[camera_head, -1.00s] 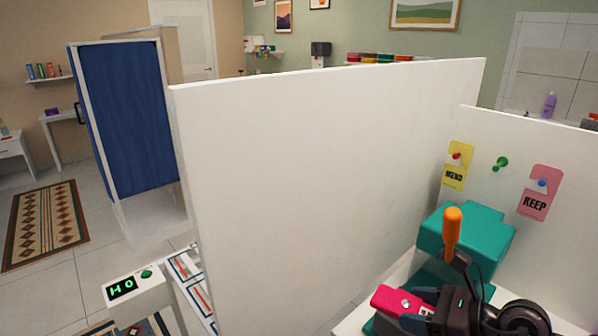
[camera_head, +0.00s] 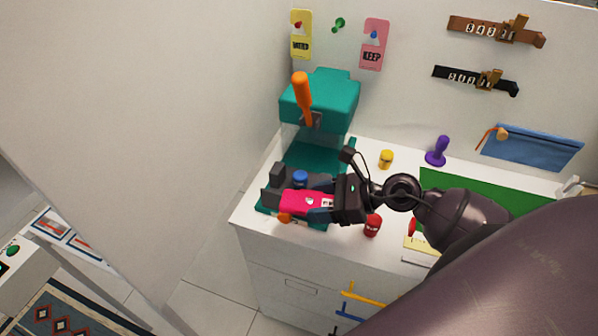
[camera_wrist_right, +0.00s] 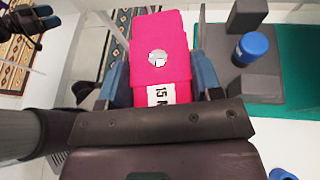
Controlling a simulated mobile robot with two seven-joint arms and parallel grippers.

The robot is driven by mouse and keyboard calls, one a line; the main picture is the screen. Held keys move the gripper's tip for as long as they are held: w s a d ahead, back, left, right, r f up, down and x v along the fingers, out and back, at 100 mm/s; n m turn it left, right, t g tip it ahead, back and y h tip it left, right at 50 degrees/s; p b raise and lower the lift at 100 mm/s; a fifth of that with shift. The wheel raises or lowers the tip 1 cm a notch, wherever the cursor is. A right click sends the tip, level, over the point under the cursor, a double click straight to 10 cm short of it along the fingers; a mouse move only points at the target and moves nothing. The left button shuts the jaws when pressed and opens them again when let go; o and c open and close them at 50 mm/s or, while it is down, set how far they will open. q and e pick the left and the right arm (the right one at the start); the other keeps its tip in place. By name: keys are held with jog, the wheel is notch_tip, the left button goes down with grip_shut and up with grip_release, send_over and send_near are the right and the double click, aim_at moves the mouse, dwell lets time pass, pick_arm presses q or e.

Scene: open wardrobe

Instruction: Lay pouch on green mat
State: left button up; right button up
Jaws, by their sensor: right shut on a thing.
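The pink pouch (camera_head: 300,201) is held in my right gripper (camera_head: 317,204) above the left end of the white counter, over the front of the teal press. In the right wrist view the pouch (camera_wrist_right: 160,45) sits between the blue finger pads, with a silver snap and a white label reading "15". The green mat (camera_head: 440,182) lies on the counter to the right of the pouch; my right arm hides much of it. My left gripper (camera_wrist_right: 40,18) seems to show at the top left of the right wrist view, too small to read its jaws.
The teal press (camera_head: 322,98) with an orange lever stands behind the pouch. A yellow stamp (camera_head: 386,159), a purple stamp (camera_head: 437,152) and a red item (camera_head: 373,225) stand on the counter. A tall white panel (camera_head: 130,130) rises at left.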

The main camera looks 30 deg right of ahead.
jog(key=s+d+f, duration=0.2)
jog(key=s+d, duration=0.1)
jog(key=s, duration=0.3)
jog(key=r+m+t, duration=0.1)
jog(key=r, duration=0.1)
jog(key=s+r+m+h, duration=0.1)
jog(key=r, duration=0.1)
jog(key=shift+s+d+r+t, duration=0.15)
jog(key=shift+r+t, duration=0.2)
jog(key=shift+t, duration=0.05)
jog(key=w+d, duration=0.2)
jog(key=w, duration=1.7)
jog(key=shift+w+a+f+b, duration=0.1)
jog(key=shift+w+f+b, duration=0.15)
jog(key=shift+f, duration=1.45)
jog(key=shift+w+a+f+b, duration=0.1)
jog(key=shift+w+f, duration=0.1)
jog(key=shift+f, duration=1.45)
